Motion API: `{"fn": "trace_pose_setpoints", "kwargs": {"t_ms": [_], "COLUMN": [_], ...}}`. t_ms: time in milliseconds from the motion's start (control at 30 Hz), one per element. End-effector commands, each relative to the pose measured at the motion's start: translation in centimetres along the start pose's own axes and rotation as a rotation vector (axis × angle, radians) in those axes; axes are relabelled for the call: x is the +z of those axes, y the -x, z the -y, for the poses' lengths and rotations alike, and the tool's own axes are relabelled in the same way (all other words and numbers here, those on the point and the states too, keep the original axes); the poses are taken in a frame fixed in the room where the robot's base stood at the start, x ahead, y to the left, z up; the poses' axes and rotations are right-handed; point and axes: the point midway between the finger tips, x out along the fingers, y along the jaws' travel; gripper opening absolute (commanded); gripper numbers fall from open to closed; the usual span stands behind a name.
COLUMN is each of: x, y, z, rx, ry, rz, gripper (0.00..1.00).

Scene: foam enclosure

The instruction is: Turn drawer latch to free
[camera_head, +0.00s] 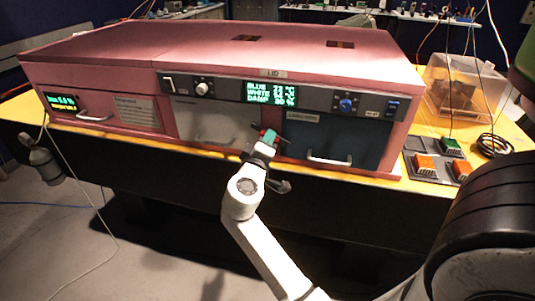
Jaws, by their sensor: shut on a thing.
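The pink foam enclosure (110,60) stands on a yellow-topped table and has a white drawer (205,118) and a dark blue drawer (330,142) side by side. My gripper (269,136) is at the post between these two drawers, just below the grey control panel. It is shut on the drawer latch (258,128), a small dark bar at the fingertips. The fingers cover most of the latch, so its exact angle cannot be told. Small red and green parts show at the fingertips. Both drawers look closed.
The panel has a green-lettered display (270,93), a white knob (202,88) and a blue knob (346,104). Drawer handles (329,160) stick out in front. A button plate (430,168) and a clear box (463,88) are at the right. A cylinder (42,160) hangs at the left.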

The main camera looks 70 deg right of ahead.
Motion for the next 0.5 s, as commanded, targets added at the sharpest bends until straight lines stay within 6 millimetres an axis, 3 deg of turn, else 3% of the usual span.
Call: {"fn": "trace_pose_setpoints", "kwargs": {"t_ms": [33, 500], "x": [0.35, 0.31], "y": [0.06, 0.04], "z": [0.96, 0.89], "rx": [-0.001, -0.002], "ry": [-0.047, -0.495], "rz": [-0.001, -0.001], "gripper": [0.0, 0.0]}}
